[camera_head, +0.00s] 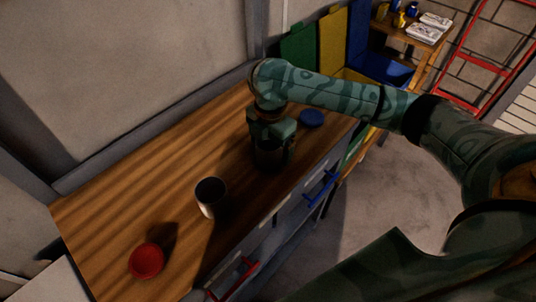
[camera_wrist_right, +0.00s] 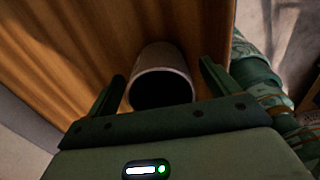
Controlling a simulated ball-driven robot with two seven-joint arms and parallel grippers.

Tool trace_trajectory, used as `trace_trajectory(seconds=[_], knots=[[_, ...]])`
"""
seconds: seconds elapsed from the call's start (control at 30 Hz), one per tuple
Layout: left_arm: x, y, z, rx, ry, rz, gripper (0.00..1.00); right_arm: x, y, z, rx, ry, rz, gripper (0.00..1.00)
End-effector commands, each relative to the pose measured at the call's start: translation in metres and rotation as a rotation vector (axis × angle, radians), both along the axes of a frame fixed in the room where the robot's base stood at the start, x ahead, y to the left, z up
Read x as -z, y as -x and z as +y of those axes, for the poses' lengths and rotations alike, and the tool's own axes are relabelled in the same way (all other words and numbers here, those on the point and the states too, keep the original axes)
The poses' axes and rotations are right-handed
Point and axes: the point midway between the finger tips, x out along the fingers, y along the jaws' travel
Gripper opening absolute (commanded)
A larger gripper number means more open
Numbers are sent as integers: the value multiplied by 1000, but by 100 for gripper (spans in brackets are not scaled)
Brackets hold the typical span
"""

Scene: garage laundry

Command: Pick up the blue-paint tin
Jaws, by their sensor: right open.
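A dark tin (camera_head: 268,158) stands upright on the wooden worktop, right below my right gripper (camera_head: 272,143). Its paint colour cannot be told. In the right wrist view, a grey tin (camera_wrist_right: 163,58) with a dark open mouth lies between the fingers of my right gripper (camera_wrist_right: 160,85), with gaps at both sides. The gripper is open, its fingers on either side of the tin. A second, pale grey tin (camera_head: 211,203) with a dark mouth stands nearer, to the left. My left gripper is not in view.
On the wooden worktop (camera_head: 130,190) lie a red round lid or disc (camera_head: 147,260) at the near left and a blue one (camera_head: 312,118) beyond the gripper. Drawers with a blue handle (camera_head: 321,189) and a red handle (camera_head: 234,279) line the front. Coloured bins stand behind. The worktop's left part is mostly clear.

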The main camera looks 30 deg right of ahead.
Motion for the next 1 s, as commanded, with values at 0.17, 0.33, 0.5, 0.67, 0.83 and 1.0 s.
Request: trace_trajectory(seconds=[0.17,0.33,0.5,0.67,0.83,1.0], knots=[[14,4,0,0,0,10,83,24,0,0,-2,1,0,87],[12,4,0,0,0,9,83,21,0,0,-2,1,-3,87],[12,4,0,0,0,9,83,21,0,0,-2,1,-3,40],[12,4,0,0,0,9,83,21,0,0,-2,1,-3,35],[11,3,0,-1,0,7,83,20,0,-1,-2,1,-3,35],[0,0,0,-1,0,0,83,4,0,-1,-1,2,-4,35]])
